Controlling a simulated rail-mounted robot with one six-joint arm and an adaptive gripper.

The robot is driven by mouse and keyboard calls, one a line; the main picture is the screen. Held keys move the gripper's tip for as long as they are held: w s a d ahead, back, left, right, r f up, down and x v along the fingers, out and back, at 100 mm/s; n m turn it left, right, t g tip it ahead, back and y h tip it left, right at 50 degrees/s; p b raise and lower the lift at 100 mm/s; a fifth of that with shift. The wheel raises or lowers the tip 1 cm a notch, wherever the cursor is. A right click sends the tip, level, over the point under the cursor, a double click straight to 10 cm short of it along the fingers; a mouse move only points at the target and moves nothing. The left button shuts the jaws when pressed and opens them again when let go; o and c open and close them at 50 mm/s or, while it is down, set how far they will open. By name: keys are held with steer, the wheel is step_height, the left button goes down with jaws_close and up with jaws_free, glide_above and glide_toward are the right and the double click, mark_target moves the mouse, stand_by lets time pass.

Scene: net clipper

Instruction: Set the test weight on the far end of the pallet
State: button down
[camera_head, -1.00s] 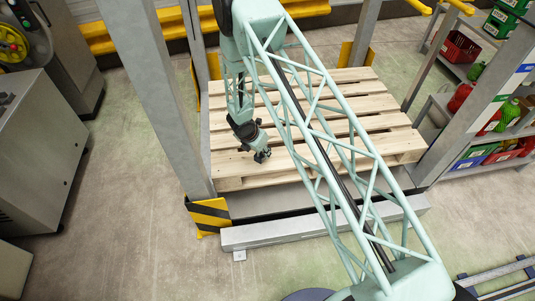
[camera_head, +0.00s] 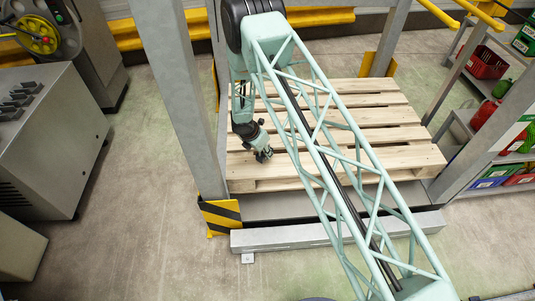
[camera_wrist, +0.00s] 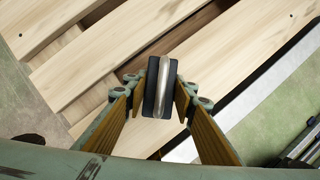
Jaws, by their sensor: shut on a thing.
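The test weight (camera_wrist: 161,86) is a dark rectangular block with a pale metal handle, seen from above in the wrist view. My gripper (camera_wrist: 160,95) has one finger on each side of it and is shut on it. In the head view my gripper (camera_head: 263,154) hangs over the near left part of the wooden pallet (camera_head: 375,153), and the weight is too small to make out there. Pale pallet boards with dark gaps (camera_wrist: 262,45) lie below the weight in the wrist view. I cannot tell how high the weight is above the boards.
The pallet stands between grey posts (camera_head: 180,100) in a frame with a grey front beam (camera_head: 300,237) and yellow-black guard (camera_head: 220,215). Shelves with crates (camera_head: 482,62) stand at right, a grey cabinet (camera_head: 45,140) at left. The pallet's far boards look clear.

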mark_target(264, 156)
steer(key=shift+w, duration=0.1)
stand_by(0.3)
steer(key=shift+f+b, duration=0.6)
steer(key=shift+f, duration=1.1)
steer(key=shift+f, duration=0.15)
steer(key=c, duration=2.2)
jaws_free()
steer(key=shift+p+v, duration=1.2)
steer(key=shift+v, duration=4.9)
